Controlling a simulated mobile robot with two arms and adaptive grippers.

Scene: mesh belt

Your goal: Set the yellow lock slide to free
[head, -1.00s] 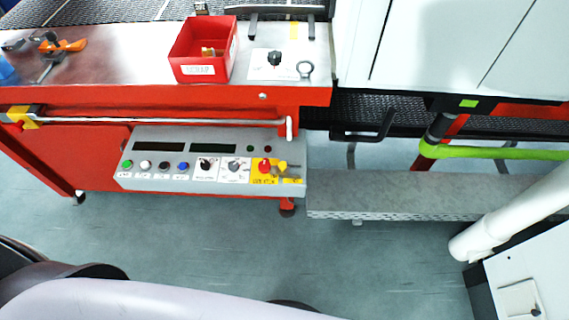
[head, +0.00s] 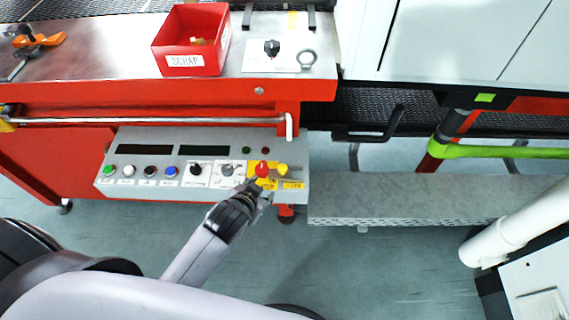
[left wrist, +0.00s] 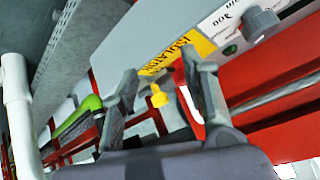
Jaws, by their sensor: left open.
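A small yellow piece, which looks like the lock slide (head: 283,169), is on the yellow-labelled right end of the grey control panel (head: 145,134), just right of a red knob (head: 262,169). My left gripper (head: 258,188) reaches up from below to that end of the panel, close below the red knob. In the left wrist view my left gripper (left wrist: 160,68) is open, and the yellow slide (left wrist: 158,96) shows between its fingers. I cannot tell if they touch it. The red knob is mostly hidden behind the right finger there. My right gripper is not in view.
A row of buttons and a black rotary switch (head: 196,169) lie left on the panel. A metal rail (head: 170,120) runs above it. A red scrap box (head: 190,45) stands on the table above. A grey step (head: 400,195) lies to the right.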

